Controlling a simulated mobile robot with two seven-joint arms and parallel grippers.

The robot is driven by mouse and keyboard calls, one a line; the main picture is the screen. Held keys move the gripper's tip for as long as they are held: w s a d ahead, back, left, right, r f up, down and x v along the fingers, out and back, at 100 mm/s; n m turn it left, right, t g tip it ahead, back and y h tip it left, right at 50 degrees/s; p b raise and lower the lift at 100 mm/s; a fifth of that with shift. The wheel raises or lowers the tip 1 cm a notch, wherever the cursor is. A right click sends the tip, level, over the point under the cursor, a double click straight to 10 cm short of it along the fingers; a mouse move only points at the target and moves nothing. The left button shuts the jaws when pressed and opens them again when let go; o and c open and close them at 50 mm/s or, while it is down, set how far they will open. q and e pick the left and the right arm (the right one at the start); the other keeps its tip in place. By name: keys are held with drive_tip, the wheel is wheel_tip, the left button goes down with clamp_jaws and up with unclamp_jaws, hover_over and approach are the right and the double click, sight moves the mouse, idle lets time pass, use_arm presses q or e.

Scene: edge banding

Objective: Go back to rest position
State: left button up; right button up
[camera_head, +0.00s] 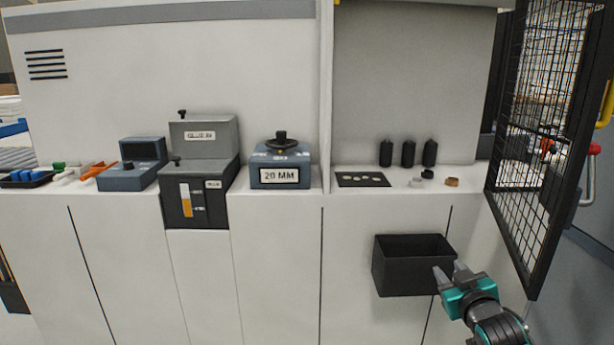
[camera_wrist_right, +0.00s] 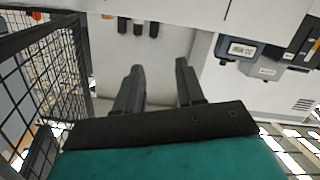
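My right gripper (camera_head: 450,273) is in the lower right of the head view, in front of the machine and beside the black bin. In the right wrist view its two dark fingers (camera_wrist_right: 159,88) stand apart with nothing between them, so it is open and empty. My left gripper shows in neither view.
A black bin (camera_head: 405,285) hangs on the white machine front (camera_head: 275,290). An open black mesh door (camera_head: 530,200) stands close to the right of my right arm. The ledge holds a 20 MM dial box (camera_head: 280,178), a glue unit (camera_head: 200,205) and several black cylinders (camera_head: 408,153).

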drive_tip(key=s+a+f+g+y, duration=0.1)
drive_tip(key=s+a+f+g, duration=0.1)
drive_tip(key=s+a+f, duration=0.4)
drive_tip(key=s+a+f+g+y, duration=0.1)
drive_tip(key=s+a+f, duration=0.1)
drive_tip(key=s+f, duration=0.75)
drive_tip(key=s+a+f+g, duration=0.1)
drive_tip(key=s+a+f, duration=0.1)
drive_tip(key=s, duration=0.6)
drive_tip(key=s+a+f+g, duration=0.1)
drive_tip(key=s+a+f, duration=0.1)
drive_tip(key=s, duration=0.6)
drive_tip(key=shift+s+a+m+g+y, duration=0.3)
drive_tip(key=shift+s+a+m, duration=0.05)
drive_tip(key=shift+m, duration=0.05)
